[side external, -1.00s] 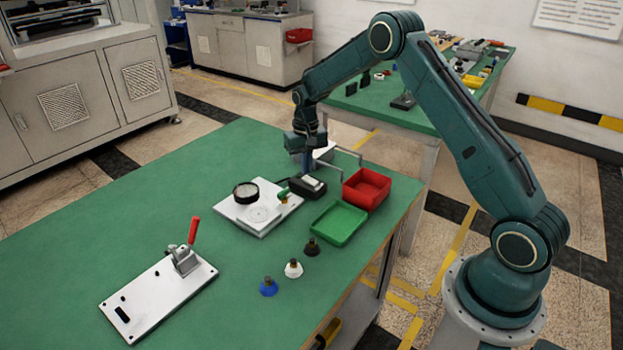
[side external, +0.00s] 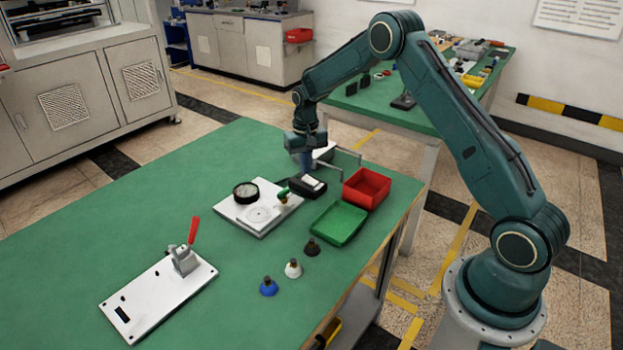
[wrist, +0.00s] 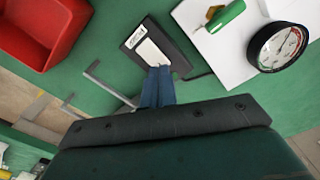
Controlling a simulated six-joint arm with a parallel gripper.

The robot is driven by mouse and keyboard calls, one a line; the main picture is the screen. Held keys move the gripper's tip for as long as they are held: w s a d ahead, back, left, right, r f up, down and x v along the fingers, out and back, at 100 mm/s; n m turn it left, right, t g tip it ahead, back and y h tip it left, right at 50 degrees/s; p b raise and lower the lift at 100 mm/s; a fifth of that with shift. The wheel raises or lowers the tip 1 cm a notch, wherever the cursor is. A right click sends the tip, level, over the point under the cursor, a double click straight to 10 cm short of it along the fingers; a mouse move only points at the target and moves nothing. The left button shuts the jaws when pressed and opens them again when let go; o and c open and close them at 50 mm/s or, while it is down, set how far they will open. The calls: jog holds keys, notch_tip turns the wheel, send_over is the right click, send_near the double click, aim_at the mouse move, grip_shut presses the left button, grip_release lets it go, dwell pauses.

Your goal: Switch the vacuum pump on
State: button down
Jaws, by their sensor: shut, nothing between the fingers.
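The vacuum pump appears to be the black box (side external: 308,188) with a white patch on top, beside the white plate. In the wrist view the black box (wrist: 172,48) shows a pale panel on its top face and a dark cable at one end. I cannot make out the switch or its position. My gripper (side external: 305,170) is over the far side of the box, fingers pointing down. In the wrist view its blue fingers (wrist: 158,70) are together and empty, with tips at the box's near edge. Whether they touch it I cannot tell.
A white plate (side external: 232,212) carries a round gauge (side external: 246,192) and a green-handled valve (side external: 283,194). A red bin (side external: 367,188) and green tray (side external: 339,224) stand right. Bent metal rods (wrist: 103,84) stick out near the fingers. A red-handled clamp (side external: 185,260) and several suction cups lie nearer.

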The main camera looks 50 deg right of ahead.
aim_at(306, 178)
jog(key=shift+f, duration=1)
dwell(1.0)
jog(key=shift+r, duration=3.55)
jog(key=shift+r, duration=0.1)
